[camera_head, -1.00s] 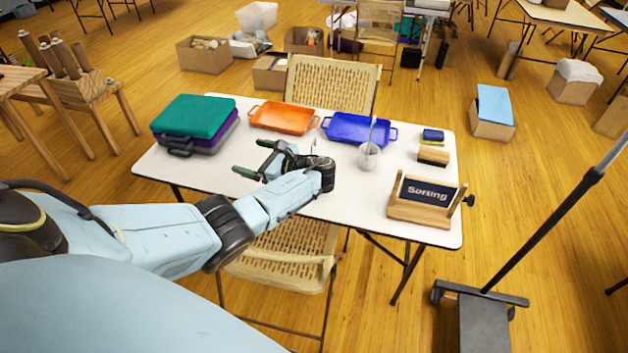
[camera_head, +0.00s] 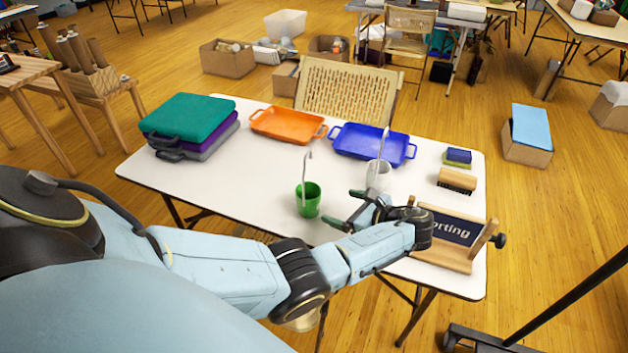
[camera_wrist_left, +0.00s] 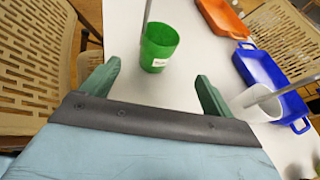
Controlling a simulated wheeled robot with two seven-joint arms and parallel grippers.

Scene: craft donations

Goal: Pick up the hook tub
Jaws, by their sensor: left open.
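A green tub (camera_head: 308,202) stands upright on the white table with a tall pale rod, bent like a hook at its top, rising from it. The left wrist view shows the same tub (camera_wrist_left: 158,45) with a small white label; its print is too small to read. A whitish tub (camera_head: 379,180) with a grey rod stands farther right; the left wrist view shows it too (camera_wrist_left: 250,105). My left gripper (camera_head: 349,208) is open and empty, just right of the green tub, its fingers pointing at it without touching. My right gripper is out of view.
Orange (camera_head: 288,125) and blue (camera_head: 370,145) trays lie along the table's back. Stacked cases (camera_head: 190,125) are at the left. A brush (camera_head: 457,181) and a sign on a wooden stand (camera_head: 442,256) are at the right. The table's front left is clear.

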